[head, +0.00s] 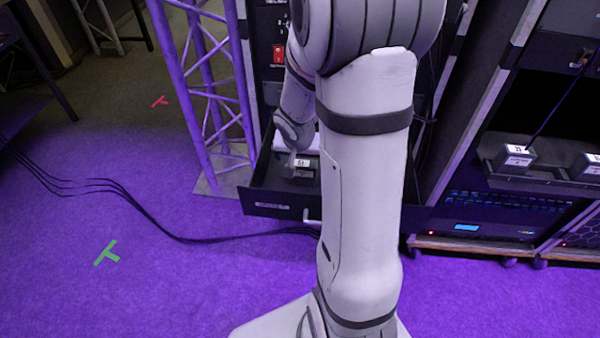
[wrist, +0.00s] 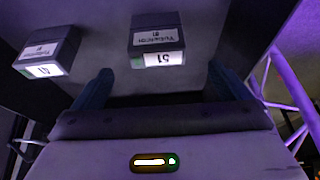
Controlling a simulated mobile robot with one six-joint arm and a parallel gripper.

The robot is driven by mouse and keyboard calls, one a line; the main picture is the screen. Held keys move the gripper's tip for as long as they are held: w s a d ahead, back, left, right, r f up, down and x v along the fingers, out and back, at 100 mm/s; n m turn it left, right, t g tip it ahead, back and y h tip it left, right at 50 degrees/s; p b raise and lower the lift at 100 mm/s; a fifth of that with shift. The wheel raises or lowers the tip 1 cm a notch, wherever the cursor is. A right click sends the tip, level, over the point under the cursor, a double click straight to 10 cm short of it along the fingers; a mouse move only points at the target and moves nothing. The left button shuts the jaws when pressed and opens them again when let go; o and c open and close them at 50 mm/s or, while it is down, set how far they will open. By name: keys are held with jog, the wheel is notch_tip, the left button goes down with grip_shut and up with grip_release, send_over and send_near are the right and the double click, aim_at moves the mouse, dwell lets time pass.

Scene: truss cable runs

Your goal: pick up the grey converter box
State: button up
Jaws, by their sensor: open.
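A small grey converter box (wrist: 157,38) with a white label and a lit number tag is ahead of my gripper (wrist: 160,72) in the wrist view. It lies roughly in line with the gap between the two fingers, which are apart and empty. A second, similar box (wrist: 47,52) sits to its left, outside the fingers. In the head view a dark grey box with a pale label (head: 302,173) lies in an open drawer (head: 275,207), partly behind my arm. My gripper's fingers cannot be made out clearly in the head view.
The drawer juts out of a rack beside a truss tower (head: 205,90). Two more labelled boxes (head: 515,158) (head: 586,167) sit on a shelf at the right. Black cables (head: 140,208) run over the purple floor. Open floor lies at the left.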

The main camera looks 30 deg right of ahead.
aim_at(303, 163)
jog(key=b+x, duration=0.1)
jog(key=x, duration=0.2)
jog(key=b+x, duration=0.1)
jog(key=x, duration=0.3)
jog(key=shift+d+b, duration=0.25)
jog(key=shift+b, duration=0.05)
jog(key=shift+c, duration=0.3)
jog(key=shift+r, duration=0.1)
jog(key=c, duration=1.2)
